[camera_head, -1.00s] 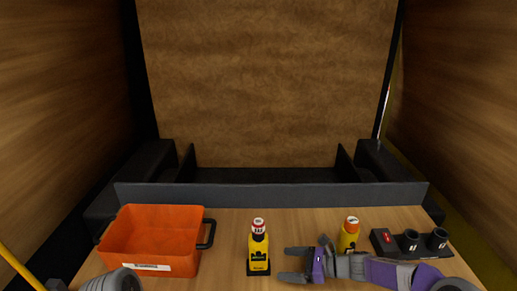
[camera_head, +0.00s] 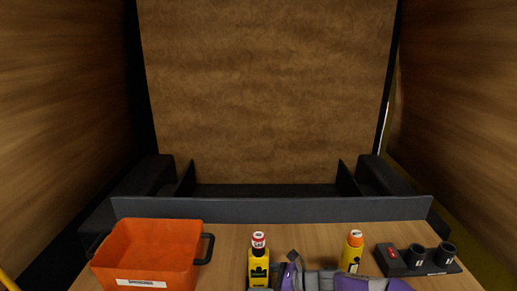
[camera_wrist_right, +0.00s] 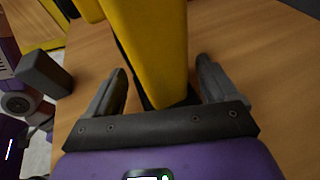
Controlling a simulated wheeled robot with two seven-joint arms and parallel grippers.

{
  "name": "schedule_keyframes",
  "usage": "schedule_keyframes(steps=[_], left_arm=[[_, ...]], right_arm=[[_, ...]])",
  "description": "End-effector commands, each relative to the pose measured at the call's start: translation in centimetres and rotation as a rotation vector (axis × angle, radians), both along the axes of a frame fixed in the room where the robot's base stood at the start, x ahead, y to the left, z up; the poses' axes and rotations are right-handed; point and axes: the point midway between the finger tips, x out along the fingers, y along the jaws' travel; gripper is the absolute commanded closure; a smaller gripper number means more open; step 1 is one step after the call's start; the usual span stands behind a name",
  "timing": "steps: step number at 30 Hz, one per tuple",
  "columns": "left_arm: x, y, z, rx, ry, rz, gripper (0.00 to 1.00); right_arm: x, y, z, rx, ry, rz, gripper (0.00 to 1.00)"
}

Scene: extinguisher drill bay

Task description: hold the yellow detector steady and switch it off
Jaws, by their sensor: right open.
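The yellow detector (camera_head: 259,272) stands upright on the table, with a red-and-white top and a black panel; its lower end is cut off by the picture's edge. My right gripper (camera_head: 275,278) is close against its right side. In the right wrist view the yellow body (camera_wrist_right: 150,45) rises between the two open fingers of my right gripper (camera_wrist_right: 162,68), with a gap visible on both sides. My left gripper is out of the head view. A purple and grey part at the left of the right wrist view looks like my left gripper (camera_wrist_right: 45,75); its jaw state is unclear.
An orange bin (camera_head: 150,255) with black handles stands on the left of the wooden table (camera_head: 330,235). A yellow bottle with an orange cap (camera_head: 353,252) stands behind my right arm. A black holder with round sockets (camera_head: 418,260) is at the right. A grey ledge (camera_head: 270,210) bounds the back.

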Motion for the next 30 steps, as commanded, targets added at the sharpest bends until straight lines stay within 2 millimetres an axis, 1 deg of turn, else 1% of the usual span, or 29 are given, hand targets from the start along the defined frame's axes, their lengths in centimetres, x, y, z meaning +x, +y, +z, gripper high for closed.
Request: schedule_keyframes(steps=[3, 5, 15, 16, 17, 30], left_arm=[[0.0, 0.0, 0.01, 0.0, 0.0, 0.0, 0.09], [0.0, 0.0, 0.01, 0.0, 0.0, 0.0, 0.09], [0.0, 0.0, 0.0, 0.0, 0.0, 0.0, 0.09], [0.0, 0.0, 0.0, 0.0, 0.0, 0.0, 0.09], [0.0, 0.0, 0.0, 0.0, 0.0, 0.0, 0.09], [0.0, 0.0, 0.0, 0.0, 0.0, 0.0, 0.76]], right_arm=[[-0.01, -0.01, -0.01, 0.0, 0.0, 0.0, 0.14], [-0.01, -0.01, -0.01, 0.0, 0.0, 0.0, 0.23], [-0.02, -0.02, -0.02, 0.0, 0.0, 0.001, 0.75], [-0.02, -0.04, -0.03, 0.0, 0.0, 0.0, 0.78], [-0.02, -0.04, -0.03, 0.0, 0.0, 0.0, 0.78], [-0.02, -0.04, -0.05, -0.001, 0.001, 0.0, 0.79]])
